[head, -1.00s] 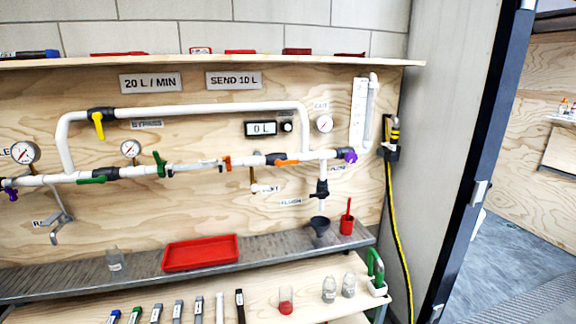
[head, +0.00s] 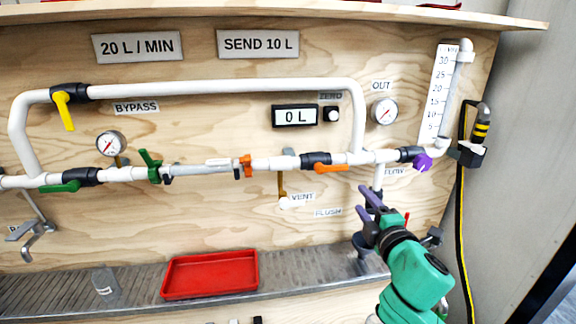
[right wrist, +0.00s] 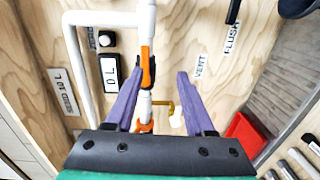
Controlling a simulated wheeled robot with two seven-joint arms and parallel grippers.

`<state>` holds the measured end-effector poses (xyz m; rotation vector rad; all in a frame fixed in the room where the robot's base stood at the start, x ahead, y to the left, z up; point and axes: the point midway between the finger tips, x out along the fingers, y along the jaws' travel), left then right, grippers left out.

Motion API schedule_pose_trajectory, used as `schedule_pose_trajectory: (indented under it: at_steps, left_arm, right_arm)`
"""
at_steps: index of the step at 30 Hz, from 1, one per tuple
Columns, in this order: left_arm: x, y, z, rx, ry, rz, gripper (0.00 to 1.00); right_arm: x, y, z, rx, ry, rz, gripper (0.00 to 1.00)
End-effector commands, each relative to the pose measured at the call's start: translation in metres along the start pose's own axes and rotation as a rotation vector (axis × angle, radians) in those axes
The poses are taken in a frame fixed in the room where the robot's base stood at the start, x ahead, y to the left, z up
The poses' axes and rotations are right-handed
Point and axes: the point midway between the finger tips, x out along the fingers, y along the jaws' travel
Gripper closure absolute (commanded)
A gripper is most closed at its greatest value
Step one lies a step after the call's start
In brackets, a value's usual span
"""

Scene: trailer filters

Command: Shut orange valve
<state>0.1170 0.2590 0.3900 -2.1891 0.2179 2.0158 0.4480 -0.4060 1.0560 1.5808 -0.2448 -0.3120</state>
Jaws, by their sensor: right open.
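The orange valve (head: 313,161) is a black body on the white pipe. Its orange lever (head: 329,168) points right, nearly along the pipe. It also shows in the right wrist view, where the orange lever (right wrist: 147,66) lies along the pipe, beyond the fingertips and nearer the left finger. My right gripper (head: 365,202) is open and empty, below and to the right of the lever, apart from it. Its two purple fingers (right wrist: 160,75) are spread in the right wrist view. My left gripper is not in view.
A second orange fitting (head: 246,166) sits farther left on the pipe. A brass vent tap (head: 282,184) hangs below the pipe. A purple-handled valve (head: 421,162) is at right. The upper bypass pipe (head: 220,87) runs above. A red tray (head: 211,275) lies on the metal shelf.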

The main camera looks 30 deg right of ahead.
Motion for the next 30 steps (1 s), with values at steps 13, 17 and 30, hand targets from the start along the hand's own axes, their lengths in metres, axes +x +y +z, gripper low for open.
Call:
schedule_pose_trajectory:
  at_steps: [13, 17, 30]
  left_arm:
    - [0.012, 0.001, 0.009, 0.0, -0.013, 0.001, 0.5]
    - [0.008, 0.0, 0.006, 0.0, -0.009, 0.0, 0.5]
    - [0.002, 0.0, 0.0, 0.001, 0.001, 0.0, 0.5]
  right_arm:
    - [0.058, 0.024, -0.01, -0.026, 0.015, 0.04, 0.46]
    - [0.092, 0.025, -0.01, -0.023, 0.015, 0.04, 0.46]
    - [0.138, 0.022, -0.012, -0.022, 0.017, 0.034, 0.46]
